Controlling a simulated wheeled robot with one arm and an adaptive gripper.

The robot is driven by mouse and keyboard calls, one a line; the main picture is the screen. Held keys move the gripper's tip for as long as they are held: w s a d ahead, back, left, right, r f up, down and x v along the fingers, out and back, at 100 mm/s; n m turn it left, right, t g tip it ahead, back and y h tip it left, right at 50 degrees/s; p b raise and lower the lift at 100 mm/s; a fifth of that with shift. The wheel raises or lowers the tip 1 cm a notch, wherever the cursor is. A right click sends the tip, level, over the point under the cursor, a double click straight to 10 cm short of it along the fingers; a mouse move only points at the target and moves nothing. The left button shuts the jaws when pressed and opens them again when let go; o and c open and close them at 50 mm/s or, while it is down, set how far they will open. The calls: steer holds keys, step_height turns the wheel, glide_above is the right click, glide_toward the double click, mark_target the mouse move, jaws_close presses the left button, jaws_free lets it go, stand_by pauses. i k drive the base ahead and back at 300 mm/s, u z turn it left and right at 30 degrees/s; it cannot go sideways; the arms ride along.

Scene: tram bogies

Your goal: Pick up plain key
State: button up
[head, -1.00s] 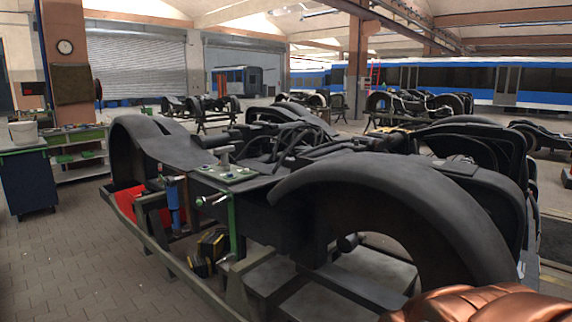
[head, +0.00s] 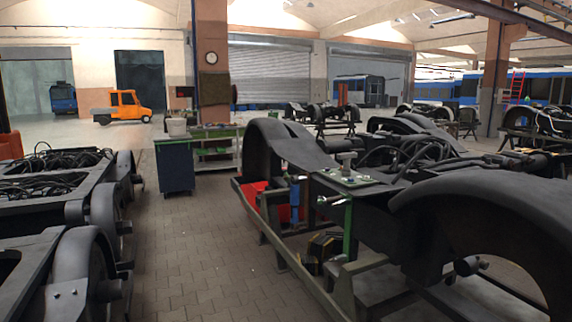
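I cannot make out a plain key in the head view. A dark workbench cabinet (head: 175,167) with a bucket (head: 177,127) on top stands left of the middle, and a green-topped shelf unit (head: 214,150) with small items on it stands beside it. The items are too small to identify. My gripper is not in view.
A large black bogie (head: 440,200) on a stand fills the right. Another bogie (head: 70,225) with wheels fills the left foreground. A paved aisle (head: 185,245) runs clear between them to the workbench. An orange truck (head: 122,106) stands farther back on open floor.

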mark_target(346, 170)
steer(key=u, duration=1)
steer(key=i, duration=0.95)
steer(key=u, duration=0.6)
steer(key=i, duration=1.55)
steer(key=z, duration=1.2)
steer(key=i, duration=0.75)
steer(key=z, duration=0.9)
